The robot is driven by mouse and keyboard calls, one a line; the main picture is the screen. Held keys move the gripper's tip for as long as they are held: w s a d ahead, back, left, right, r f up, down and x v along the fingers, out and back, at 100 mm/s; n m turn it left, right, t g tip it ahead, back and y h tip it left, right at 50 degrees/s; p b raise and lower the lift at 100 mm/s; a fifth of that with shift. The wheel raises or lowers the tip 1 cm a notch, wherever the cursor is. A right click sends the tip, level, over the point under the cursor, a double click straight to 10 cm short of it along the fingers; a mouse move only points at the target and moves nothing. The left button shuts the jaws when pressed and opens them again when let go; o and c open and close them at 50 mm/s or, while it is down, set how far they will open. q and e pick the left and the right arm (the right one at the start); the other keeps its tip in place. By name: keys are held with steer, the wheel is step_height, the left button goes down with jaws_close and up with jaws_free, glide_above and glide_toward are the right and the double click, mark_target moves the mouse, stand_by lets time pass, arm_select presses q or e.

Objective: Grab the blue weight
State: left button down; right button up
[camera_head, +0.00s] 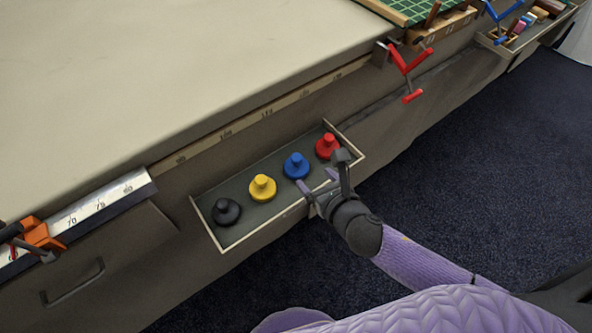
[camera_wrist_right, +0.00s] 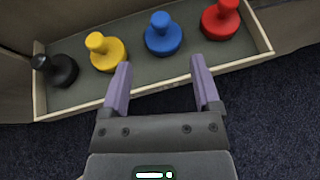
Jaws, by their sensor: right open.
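The blue weight (camera_head: 296,166) stands upright in a shallow open drawer, between the yellow weight (camera_head: 262,187) and the red weight (camera_head: 326,146). It also shows in the right wrist view (camera_wrist_right: 163,36), beyond my fingertips. My right gripper (camera_head: 318,184) is open and empty at the drawer's front edge, close to the blue weight and apart from it. In the right wrist view its two purple fingers (camera_wrist_right: 158,75) point toward the blue weight, which lies roughly between their lines. My left gripper is not in view.
The drawer (camera_head: 241,238) has a thin pale rim. A black weight (camera_head: 226,211) stands at its left end. A red clamp (camera_head: 407,72) hangs from the table edge at upper right. An orange clamp (camera_head: 41,236) is at far left. The tabletop (camera_head: 180,70) is bare.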

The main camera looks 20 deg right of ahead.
mark_target(299, 161)
steer(key=b+x, duration=0.4)
steer(key=x, duration=0.5)
steer(key=shift+f+b, duration=0.25)
steer(key=shift+b, duration=0.15)
steer(key=shift+w+r, duration=0.1)
steer(key=shift+w, duration=0.05)
steer(key=shift+r, duration=0.1)
steer(key=shift+c, duration=0.2)
steer(key=c, duration=1)
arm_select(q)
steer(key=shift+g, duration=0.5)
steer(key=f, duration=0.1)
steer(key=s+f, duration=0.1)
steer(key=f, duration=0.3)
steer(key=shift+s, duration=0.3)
arm_select(e)
jaws_close()
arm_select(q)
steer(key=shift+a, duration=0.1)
